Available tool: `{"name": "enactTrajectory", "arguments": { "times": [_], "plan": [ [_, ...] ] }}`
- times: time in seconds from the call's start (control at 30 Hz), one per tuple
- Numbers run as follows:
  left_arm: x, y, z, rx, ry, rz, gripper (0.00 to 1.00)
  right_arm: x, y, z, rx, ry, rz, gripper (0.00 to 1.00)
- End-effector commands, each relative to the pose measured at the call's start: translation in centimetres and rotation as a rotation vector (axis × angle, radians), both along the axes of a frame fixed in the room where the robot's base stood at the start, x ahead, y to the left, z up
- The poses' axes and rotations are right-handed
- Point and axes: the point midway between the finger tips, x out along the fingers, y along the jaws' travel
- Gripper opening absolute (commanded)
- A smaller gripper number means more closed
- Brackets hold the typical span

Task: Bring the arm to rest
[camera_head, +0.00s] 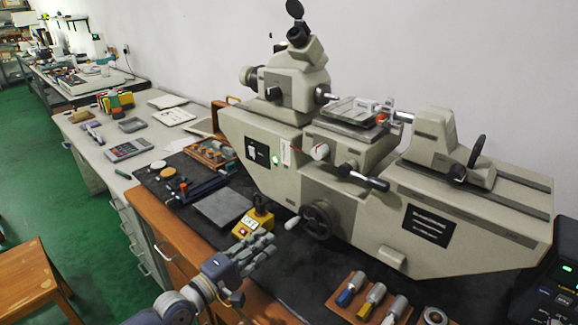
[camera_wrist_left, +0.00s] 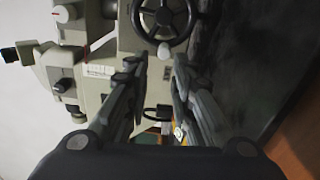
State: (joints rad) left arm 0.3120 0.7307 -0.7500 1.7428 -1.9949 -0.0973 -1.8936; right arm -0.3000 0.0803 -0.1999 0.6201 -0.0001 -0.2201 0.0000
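My left gripper (camera_head: 258,252) is in the lower middle of the head view, at the front edge of the bench. In the left wrist view my left gripper (camera_wrist_left: 159,68) shows two separated fingers with nothing between them. It points toward the measuring machine (camera_head: 330,190), near its black handwheel (camera_head: 321,219); the handwheel (camera_wrist_left: 163,14) also shows at the top of the wrist view. I cannot tell the exact gap to the machine. My right gripper is not in view.
A yellow switch box (camera_head: 253,222) stands just behind the left gripper. A grey plate (camera_head: 222,207) lies left of it. Several colour-banded cylinders lie on a brown board (camera_head: 341,309) at the front right, near a metal ring (camera_head: 435,316). A wooden stool (camera_head: 30,283) stands at left.

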Motion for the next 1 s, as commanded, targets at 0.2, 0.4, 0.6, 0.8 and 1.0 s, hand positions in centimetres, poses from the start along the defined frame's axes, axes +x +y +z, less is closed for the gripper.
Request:
{"name": "enactTrajectory", "arguments": {
  "times": [0.2,0.4,0.6,0.8,1.0],
  "plan": [
    [-1.4,-0.5,3.7,-0.502,0.136,0.051,0.23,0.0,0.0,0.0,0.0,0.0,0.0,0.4],
    [-3.1,4.4,6.4,-1.413,0.371,0.184,0.23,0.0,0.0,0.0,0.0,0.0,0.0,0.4],
    [-6.4,11.2,2.1,-2.314,0.514,0.381,0.23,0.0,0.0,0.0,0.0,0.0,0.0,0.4],
    [-13.4,14.6,-6.1,2.927,-0.407,-0.626,0.23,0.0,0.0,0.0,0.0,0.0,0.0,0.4],
    [-21.9,13.4,-12.2,2.297,-0.052,-0.639,0.23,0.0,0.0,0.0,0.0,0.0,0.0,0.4]
  ]
}}
